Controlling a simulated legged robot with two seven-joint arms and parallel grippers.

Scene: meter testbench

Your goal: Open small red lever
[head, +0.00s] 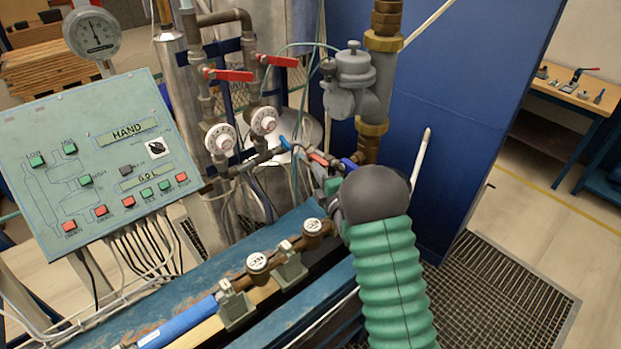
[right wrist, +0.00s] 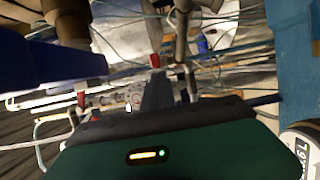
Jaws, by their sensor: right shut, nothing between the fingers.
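The small red lever (head: 318,159) sits on the piping in the middle of the head view, between two blue handles. My right gripper (head: 331,182) is just below and to the right of it, partly hidden by my own dark wrist and green sleeve. In the right wrist view its dark fingers (right wrist: 157,92) are together and empty. A red piece (right wrist: 155,61) shows just beyond the fingertips, and another red piece (right wrist: 82,98) is to their left. I cannot tell which is the small lever, or whether the fingers touch it. My left gripper is not in view.
Two larger red levers (head: 228,75) (head: 278,61) sit higher on the pipes above white dials. A blue handle (head: 285,143) is left of the small lever, another (head: 348,164) right. A control panel (head: 100,160) stands left, a blue wall (head: 450,110) right. Meters (head: 257,263) line the bench below.

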